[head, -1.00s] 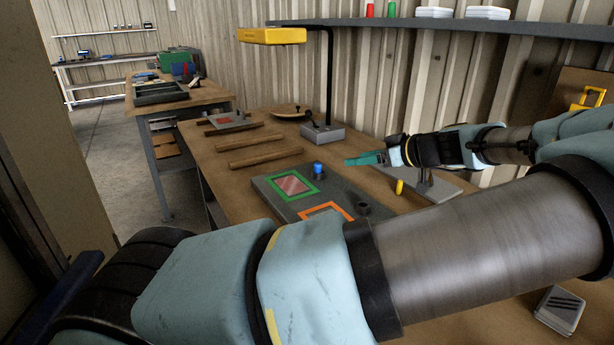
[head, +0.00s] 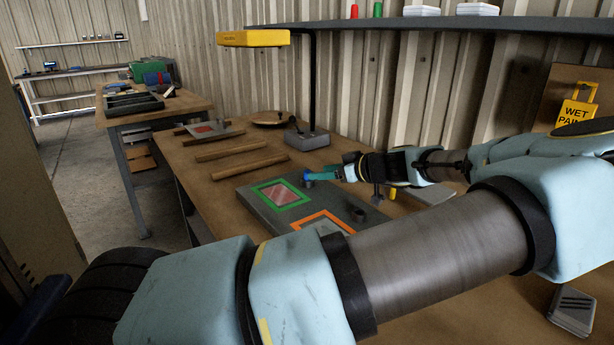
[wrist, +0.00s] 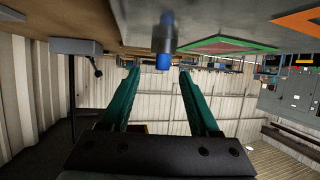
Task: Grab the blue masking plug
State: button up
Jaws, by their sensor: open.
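The blue masking plug (wrist: 163,61) shows in the wrist view, where the scene looks upside down. It sits on a dark post (wrist: 165,40) on the grey plate (wrist: 215,15). My gripper (wrist: 157,72) has its two teal fingers spread, one on each side of the plug in the picture. The plug appears between or just beyond the fingertips, with visible gaps on both sides. In the head view my gripper (head: 317,175) reaches in from the right at the plug's place, and its fingers partly hide the plug.
The plate carries a green-framed square (head: 280,195) and an orange-framed square (head: 322,222), with a dark ring (head: 357,214) beside them. Wooden bars (head: 250,170) lie behind it. A lamp base (head: 306,140) stands at the back, and a shelf (head: 420,24) runs above.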

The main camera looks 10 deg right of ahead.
jog(key=shift+a+p+x, duration=0.2)
jog(key=shift+p+x, duration=0.4)
jog(key=shift+x, duration=1.35)
jog(key=shift+s+r, duration=0.1)
jog(key=shift+c, duration=0.4)
grip_shut()
